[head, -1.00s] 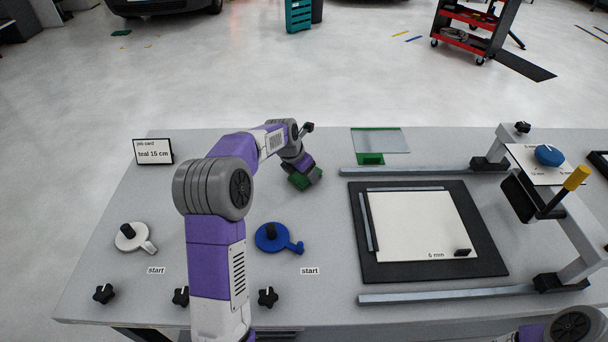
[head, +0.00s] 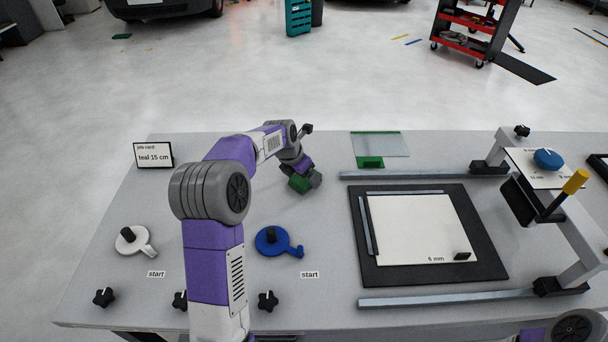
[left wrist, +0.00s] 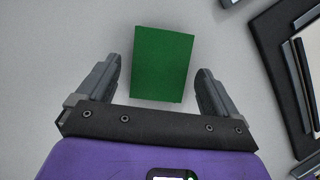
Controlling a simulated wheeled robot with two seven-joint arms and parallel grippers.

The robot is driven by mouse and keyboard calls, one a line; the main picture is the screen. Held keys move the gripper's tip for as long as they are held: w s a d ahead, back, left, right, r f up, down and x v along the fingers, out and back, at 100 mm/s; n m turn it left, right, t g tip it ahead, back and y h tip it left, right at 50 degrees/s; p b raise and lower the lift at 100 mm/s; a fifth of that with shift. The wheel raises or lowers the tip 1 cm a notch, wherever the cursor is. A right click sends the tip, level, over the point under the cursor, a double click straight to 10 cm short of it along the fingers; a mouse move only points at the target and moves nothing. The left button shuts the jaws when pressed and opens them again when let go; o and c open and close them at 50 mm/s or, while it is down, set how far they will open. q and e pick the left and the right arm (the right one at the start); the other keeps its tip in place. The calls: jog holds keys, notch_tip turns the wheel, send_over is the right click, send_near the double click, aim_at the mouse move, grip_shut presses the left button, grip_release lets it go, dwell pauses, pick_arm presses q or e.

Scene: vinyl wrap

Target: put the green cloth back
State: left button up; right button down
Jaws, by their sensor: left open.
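The green cloth (left wrist: 162,63) shows in the left wrist view as a dark green, nearly square block-like piece. It lies between and slightly beyond the two fingers of my left gripper (left wrist: 160,78), with grey table visible on both sides, so the fingers do not touch it in this view. In the head view the cloth (head: 299,184) is at the end of my left arm, partly hidden by the gripper (head: 308,178). My left gripper is open. Whether the cloth rests flat on the table is hard to tell. My right gripper is out of view; only part of that arm shows at lower right.
A clear sheet with a green edge and green patch (head: 370,162) lies behind. Right of my left gripper is a black mat (head: 365,270) with a white sheet (head: 420,230) between metal rails. A blue disc tool (head: 270,240) and white one (head: 131,240) lie in front. A job card (head: 153,155) stands left.

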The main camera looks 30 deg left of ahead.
pick_arm(q)
jog(key=d+p+v, duration=0.1)
jog(key=p+v, duration=0.1)
jog(key=v, duration=0.8)
jog(key=shift+s+a+r+p, duration=0.25)
jog(key=shift+a+r+p, duration=0.1)
jog(key=shift+a, duration=0.15)
